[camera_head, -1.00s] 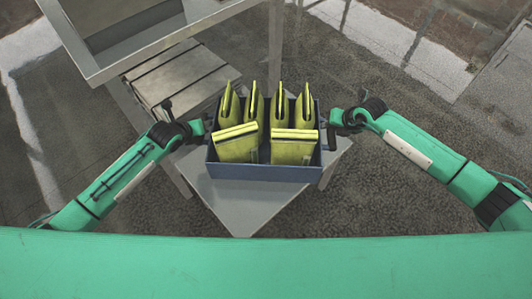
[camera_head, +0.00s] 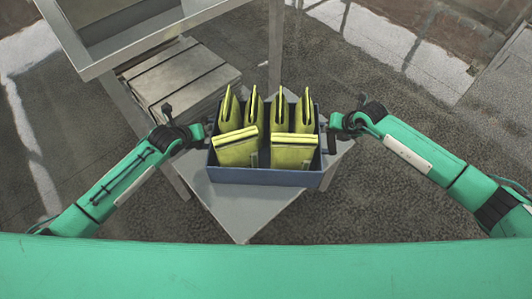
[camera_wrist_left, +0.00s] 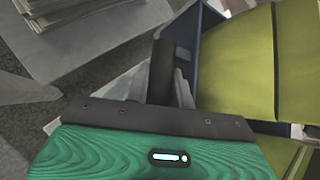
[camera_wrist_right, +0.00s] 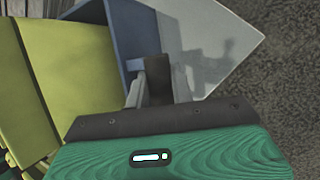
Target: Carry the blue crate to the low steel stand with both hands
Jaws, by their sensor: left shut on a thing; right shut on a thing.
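The blue crate (camera_head: 265,177) is level in the middle of the head view and holds several yellow-green bags (camera_head: 236,150). My left gripper (camera_head: 205,132) is shut on its left end, and my right gripper (camera_head: 330,132) is shut on its right end. The crate's blue wall also shows in the left wrist view (camera_wrist_left: 207,52) and the right wrist view (camera_wrist_right: 133,32). A low grey steel stand (camera_head: 240,215) lies under the crate, its near corner showing in front. I cannot tell whether the crate touches it; the crate hides much of its top.
A taller steel frame with a tray-like top (camera_head: 135,45) stands at the back left, its leg (camera_head: 275,50) behind the crate. A slatted grey stack (camera_head: 180,75) lies beneath it. Open floor (camera_head: 400,200) lies to the right.

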